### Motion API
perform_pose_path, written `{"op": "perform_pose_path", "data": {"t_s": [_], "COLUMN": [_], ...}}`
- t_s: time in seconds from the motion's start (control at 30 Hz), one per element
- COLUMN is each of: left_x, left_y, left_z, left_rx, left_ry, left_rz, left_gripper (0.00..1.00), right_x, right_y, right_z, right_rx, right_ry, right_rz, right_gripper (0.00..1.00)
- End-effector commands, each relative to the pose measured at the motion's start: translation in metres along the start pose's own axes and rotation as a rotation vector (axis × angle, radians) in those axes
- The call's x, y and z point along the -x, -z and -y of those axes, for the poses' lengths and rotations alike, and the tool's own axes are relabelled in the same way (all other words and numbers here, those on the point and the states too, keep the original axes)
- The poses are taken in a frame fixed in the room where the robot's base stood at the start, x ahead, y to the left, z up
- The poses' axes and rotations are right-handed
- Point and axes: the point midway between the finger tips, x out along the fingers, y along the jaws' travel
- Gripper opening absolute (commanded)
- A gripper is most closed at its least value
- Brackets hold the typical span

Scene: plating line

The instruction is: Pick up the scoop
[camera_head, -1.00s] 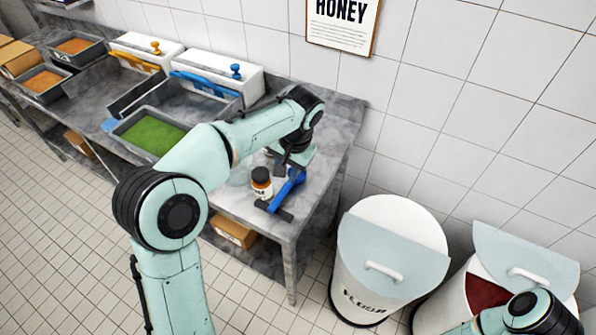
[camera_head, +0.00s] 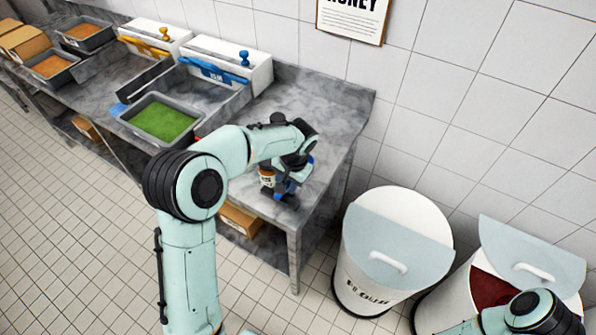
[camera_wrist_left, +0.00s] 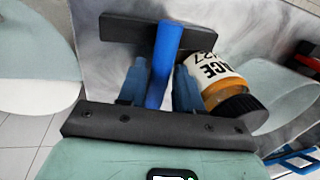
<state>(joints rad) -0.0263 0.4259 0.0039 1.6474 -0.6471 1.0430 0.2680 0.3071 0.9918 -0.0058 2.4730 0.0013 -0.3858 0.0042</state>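The scoop shows as a blue handle (camera_wrist_left: 163,62) in the left wrist view, with a dark grey bar (camera_wrist_left: 125,28) across its far end. It stands near the front right corner of the steel table, mostly hidden behind my arm in the head view, where some blue (camera_head: 286,188) shows. My left gripper (camera_wrist_left: 160,75) has one finger on each side of the handle, both close against it, and looks shut on it. The scoop's bowl cannot be made out. My right gripper is out of view; only part of that arm shows at the lower right.
The steel table (camera_head: 325,125) carries a tray of green filling (camera_head: 162,120) farther left. White bins (camera_head: 375,270) stand right of the table. The table top behind the gripper is clear.

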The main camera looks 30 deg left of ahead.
Motion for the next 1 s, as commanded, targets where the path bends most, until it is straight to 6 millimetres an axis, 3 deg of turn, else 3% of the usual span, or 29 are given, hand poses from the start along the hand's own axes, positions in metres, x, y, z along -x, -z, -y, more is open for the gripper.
{"op": "perform_pose_path", "data": {"t_s": [0.2, 0.3, 0.33, 0.73, 0.87, 1.0], "left_x": [-0.001, -0.001, -0.001, 0.009, 0.032, 0.07], "left_y": [0.0, 0.0, 0.0, 0.001, 0.002, 0.002], "left_z": [0.0, 0.0, 0.0, 0.002, 0.006, 0.014], "left_rx": [0.0, 0.0, 0.0, 0.001, 0.0, 0.001], "left_ry": [0.0, 0.0, 0.0, 0.0, 0.0, 0.0], "left_rz": [-0.001, -0.001, -0.001, -0.003, -0.008, -0.009], "left_gripper": [0.34, 0.02, 0.0, 0.0, 0.0, 0.0], "right_x": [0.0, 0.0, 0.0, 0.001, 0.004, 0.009], "right_y": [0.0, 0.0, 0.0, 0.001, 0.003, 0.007], "right_z": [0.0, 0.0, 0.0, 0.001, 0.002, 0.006], "right_rx": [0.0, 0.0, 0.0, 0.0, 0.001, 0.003], "right_ry": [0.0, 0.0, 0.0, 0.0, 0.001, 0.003], "right_rz": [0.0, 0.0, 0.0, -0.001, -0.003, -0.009], "right_gripper": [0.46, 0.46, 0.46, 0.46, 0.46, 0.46]}}
